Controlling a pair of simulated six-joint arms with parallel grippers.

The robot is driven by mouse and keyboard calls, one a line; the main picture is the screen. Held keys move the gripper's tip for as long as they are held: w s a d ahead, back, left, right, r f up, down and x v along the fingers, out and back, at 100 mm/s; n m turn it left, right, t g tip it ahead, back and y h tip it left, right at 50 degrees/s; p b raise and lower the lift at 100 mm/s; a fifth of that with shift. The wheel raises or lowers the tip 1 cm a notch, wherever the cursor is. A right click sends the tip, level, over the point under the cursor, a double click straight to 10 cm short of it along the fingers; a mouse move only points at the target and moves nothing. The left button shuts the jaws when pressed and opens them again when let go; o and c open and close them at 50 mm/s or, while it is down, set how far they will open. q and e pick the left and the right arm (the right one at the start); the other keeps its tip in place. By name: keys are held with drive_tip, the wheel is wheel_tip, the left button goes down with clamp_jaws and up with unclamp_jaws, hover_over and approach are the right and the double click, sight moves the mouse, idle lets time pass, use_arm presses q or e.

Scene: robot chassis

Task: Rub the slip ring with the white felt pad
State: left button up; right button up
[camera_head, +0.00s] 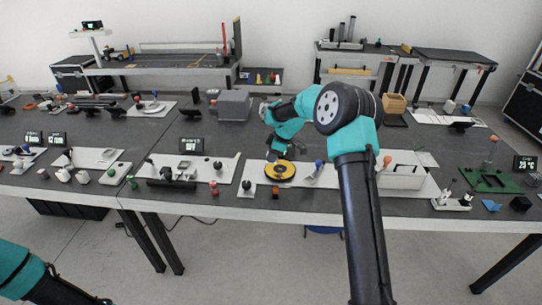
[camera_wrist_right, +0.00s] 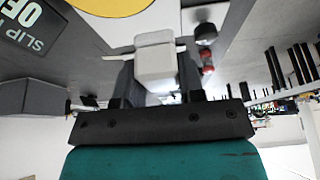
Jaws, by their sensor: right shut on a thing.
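The slip ring, a yellow disc with a dark middle (camera_head: 270,174), lies on a white board on the bench in the head view. Part of its yellow face (camera_wrist_right: 103,7) shows at the top of the wrist view. My right gripper (camera_head: 279,151) is above the disc's far side, pointing down. In the wrist view, my right gripper (camera_wrist_right: 157,78) is shut on a white block-like felt pad (camera_wrist_right: 154,60). I cannot tell whether the pad touches the ring. My left arm shows at the lower left of the head view; its gripper is out of view.
A small display (camera_head: 191,145) stands left of the ring. A black knob (camera_head: 247,186) and a blue-topped lever (camera_head: 317,170) flank the ring. A white box (camera_head: 402,175) is to the right. Other devices crowd the bench; its front edge is close to the ring.

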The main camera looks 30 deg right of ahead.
sight(269, 175)
drive_tip(key=shift+f, duration=3.5)
drive_tip(key=shift+s+d+f, duration=0.3)
drive_tip(key=shift+d+f, duration=0.15)
drive_tip(key=shift+f, duration=0.2)
drive_tip(key=shift+c, duration=0.3)
drive_tip(key=shift+s+d, duration=0.45)
drive_tip(key=shift+d, duration=0.3)
drive_tip(key=shift+s+d, duration=0.5)
drive_tip(key=shift+d, duration=0.2)
drive_tip(key=shift+s+d, duration=0.45)
drive_tip(key=shift+d, duration=0.3)
drive_tip(key=shift+w+a, duration=0.55)
drive_tip(key=shift+a, duration=0.35)
drive_tip(key=shift+w+a, duration=0.55)
drive_tip(key=shift+a, duration=0.35)
drive_tip(key=shift+w+a, duration=0.55)
drive_tip(key=shift+a, duration=0.35)
drive_tip(key=shift+r, duration=4.2)
